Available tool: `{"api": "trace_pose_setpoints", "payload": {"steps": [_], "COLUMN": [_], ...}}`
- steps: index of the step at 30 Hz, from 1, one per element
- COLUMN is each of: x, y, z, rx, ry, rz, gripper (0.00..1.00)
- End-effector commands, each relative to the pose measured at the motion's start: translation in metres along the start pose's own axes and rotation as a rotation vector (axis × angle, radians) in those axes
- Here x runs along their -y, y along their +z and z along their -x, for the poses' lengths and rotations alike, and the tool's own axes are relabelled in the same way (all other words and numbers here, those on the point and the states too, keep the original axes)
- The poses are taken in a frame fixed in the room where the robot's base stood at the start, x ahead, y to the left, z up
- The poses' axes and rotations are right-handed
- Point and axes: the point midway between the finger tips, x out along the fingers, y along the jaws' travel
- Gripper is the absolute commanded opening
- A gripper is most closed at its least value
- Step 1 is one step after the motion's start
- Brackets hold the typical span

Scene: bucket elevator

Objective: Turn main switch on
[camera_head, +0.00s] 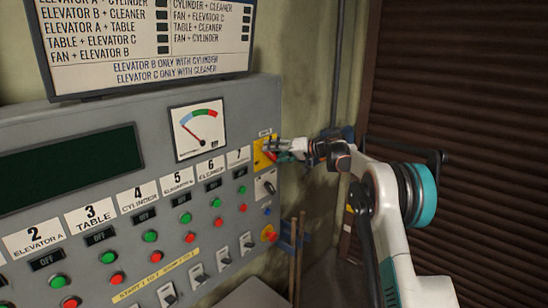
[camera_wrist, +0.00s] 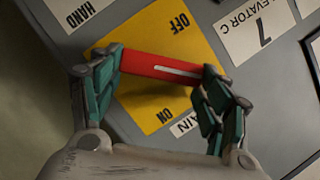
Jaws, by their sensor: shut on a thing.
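The main switch is a red bar handle (camera_wrist: 160,67) with a white line on a yellow plate (camera_wrist: 150,107). In the wrist view OFF is printed above the bar and ON below it, both upside down. The bar lies across the plate, slightly tilted, with its white line toward the right end. My gripper (camera_wrist: 163,78) is shut on the bar, one finger at each end. In the head view the yellow plate (camera_head: 260,161) is at the panel's right edge, and my gripper (camera_head: 272,149) partly hides the switch.
The grey control panel (camera_head: 120,175) carries a dark display, a gauge (camera_head: 200,129), and rows of green and red buttons. A rotary knob (camera_head: 266,186) is just below the switch. A yellow-based red button (camera_head: 269,234) is lower. A brown shutter (camera_head: 470,100) stands at right.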

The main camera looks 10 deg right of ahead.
Motion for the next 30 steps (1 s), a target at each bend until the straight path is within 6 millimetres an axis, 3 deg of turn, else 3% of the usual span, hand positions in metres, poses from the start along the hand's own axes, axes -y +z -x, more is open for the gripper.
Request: {"api": "trace_pose_setpoints", "payload": {"steps": [18,30], "x": [-0.0105,-0.0114], "y": [0.0030,0.0036], "z": [-0.0010,-0.0012], "rx": [-0.002,-0.003], "ry": [-0.211,-0.282], "rz": [-0.510,-0.683], "gripper": [0.46,0.46]}}
